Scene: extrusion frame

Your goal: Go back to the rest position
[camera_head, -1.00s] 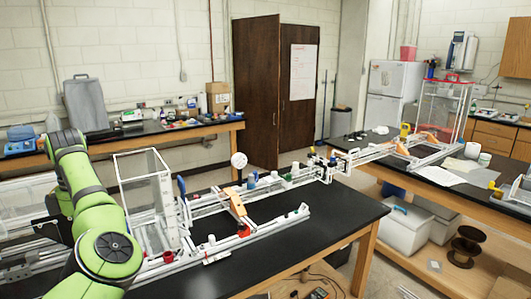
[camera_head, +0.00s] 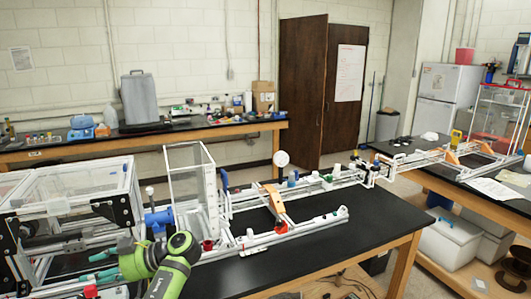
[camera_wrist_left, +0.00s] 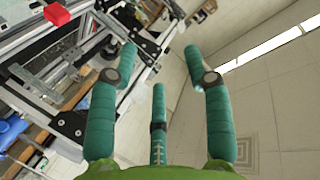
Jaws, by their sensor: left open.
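My left gripper (camera_head: 98,266) is at the lower left of the head view, with its teal fingers pointing left beside the extrusion frame (camera_head: 128,210). In the left wrist view the fingers of my left gripper (camera_wrist_left: 160,66) are spread apart with nothing between them. The frame's bars (camera_wrist_left: 85,75) show behind and left of the fingers there; I cannot tell the exact gap. My green left arm enters at the bottom of the head view. My right gripper shows in neither view.
A black-topped table (camera_head: 300,250) carries a clear box (camera_head: 186,180) and long white rails (camera_head: 290,232). A back bench (camera_head: 150,138) holds a grey case (camera_head: 140,100). Floor (camera_wrist_left: 265,125) is open at the right of the wrist view.

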